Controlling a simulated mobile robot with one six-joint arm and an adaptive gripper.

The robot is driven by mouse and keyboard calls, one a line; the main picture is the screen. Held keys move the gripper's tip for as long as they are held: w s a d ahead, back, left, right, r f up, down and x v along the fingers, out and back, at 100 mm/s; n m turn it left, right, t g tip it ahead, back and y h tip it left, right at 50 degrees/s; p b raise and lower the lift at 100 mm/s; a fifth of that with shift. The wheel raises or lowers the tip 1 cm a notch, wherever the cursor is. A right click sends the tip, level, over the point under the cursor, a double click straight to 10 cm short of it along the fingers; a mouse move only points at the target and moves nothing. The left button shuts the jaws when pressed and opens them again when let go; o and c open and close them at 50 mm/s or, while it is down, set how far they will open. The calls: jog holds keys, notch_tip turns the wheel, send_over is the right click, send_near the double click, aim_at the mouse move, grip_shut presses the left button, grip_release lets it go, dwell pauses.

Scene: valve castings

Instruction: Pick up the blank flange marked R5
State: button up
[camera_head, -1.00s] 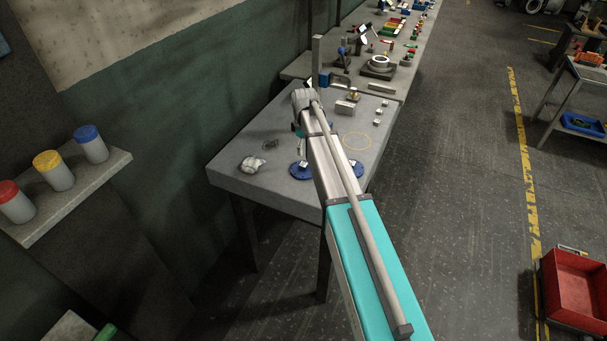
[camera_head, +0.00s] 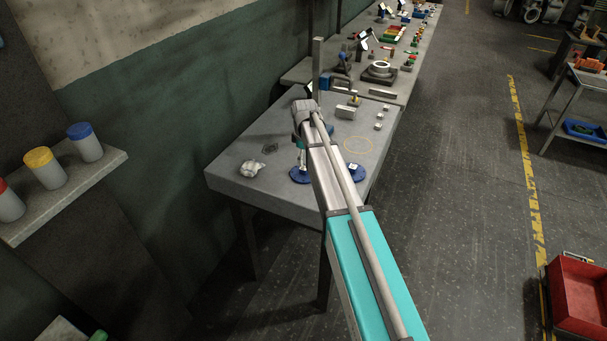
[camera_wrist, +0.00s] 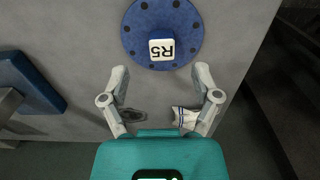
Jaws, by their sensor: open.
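The blank flange marked R5 (camera_wrist: 141,42) is a round blue disc with holes around its rim and a white block with an R5 label on top. In the wrist view it lies on the grey table at the top, its upper edge cut off. My gripper (camera_wrist: 160,75) is open and empty, its fingertips just below the disc in that picture. In the head view two blue flanges lie near the table's front edge. The left flange (camera_head: 298,176) appears to be R5, partly hidden by my arm. The right flange (camera_head: 354,176) has an unreadable white label.
A crumpled rag (camera_head: 252,169) and a small dark item (camera_head: 270,148) lie left of the flanges. An upright post (camera_head: 318,65) stands at the table's back. Small metal blocks (camera_head: 347,112) and a yellow ring (camera_head: 358,145) lie to the right. A dark blue object (camera_wrist: 30,80) shows in the wrist view.

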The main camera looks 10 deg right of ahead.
aim_at(304, 167)
jog(key=shift+a+f+b, duration=0.15)
jog(key=shift+f+b, duration=2.4)
jog(key=shift+f, duration=0.05)
grip_shut()
